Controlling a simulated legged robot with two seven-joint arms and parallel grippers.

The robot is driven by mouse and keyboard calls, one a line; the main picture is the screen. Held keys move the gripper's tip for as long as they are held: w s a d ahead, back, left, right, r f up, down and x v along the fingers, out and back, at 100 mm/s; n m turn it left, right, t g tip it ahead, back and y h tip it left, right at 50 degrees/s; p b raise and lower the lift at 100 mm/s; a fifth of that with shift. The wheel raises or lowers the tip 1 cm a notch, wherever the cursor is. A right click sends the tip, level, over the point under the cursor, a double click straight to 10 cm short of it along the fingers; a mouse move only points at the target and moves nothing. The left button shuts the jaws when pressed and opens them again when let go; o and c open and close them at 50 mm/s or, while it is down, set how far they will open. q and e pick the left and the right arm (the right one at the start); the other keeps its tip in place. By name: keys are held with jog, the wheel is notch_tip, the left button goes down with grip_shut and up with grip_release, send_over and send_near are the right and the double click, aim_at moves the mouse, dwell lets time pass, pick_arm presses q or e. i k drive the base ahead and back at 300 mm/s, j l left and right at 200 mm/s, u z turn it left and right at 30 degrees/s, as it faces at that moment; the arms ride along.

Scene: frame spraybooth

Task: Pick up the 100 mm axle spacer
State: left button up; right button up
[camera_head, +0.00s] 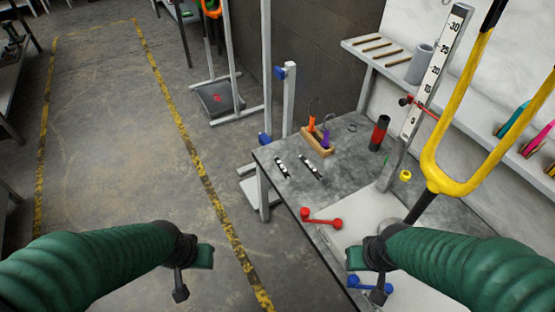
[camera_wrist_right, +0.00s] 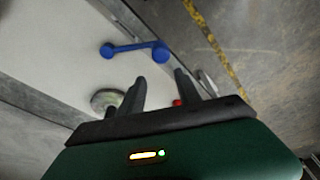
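A red bar with round ends (camera_head: 321,218) lies on a pale board on the workbench. A similar blue bar (camera_head: 356,282) lies nearer, partly hidden behind my right gripper (camera_head: 372,283). I see no size marking, so I cannot tell which is the 100 mm axle spacer. In the right wrist view the blue bar (camera_wrist_right: 135,47) lies beyond the fingertips, apart from them. My right gripper (camera_wrist_right: 160,80) is open and empty there. My left gripper (camera_head: 192,275) is over the floor, left of the bench; its fingers are not clear.
A yellow fork (camera_head: 440,170) and an upright ruler (camera_head: 437,70) rise over the bench. Two black-and-white striped pieces (camera_head: 311,170), a wooden tool block (camera_head: 318,143) and a red-black cylinder (camera_head: 379,133) stand or lie farther back. Open floor (camera_head: 110,150) is at left.

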aim_at(276, 161)
jog(key=i+j, duration=0.7)
jog(key=i, duration=0.2)
jog(key=i+j+z, duration=0.1)
jog(key=z, duration=0.35)
jog(key=i+j+z, duration=0.1)
jog(key=z, duration=0.35)
jog(key=i+j+z, duration=0.1)
jog(key=z, duration=0.35)
jog(key=j, duration=0.1)
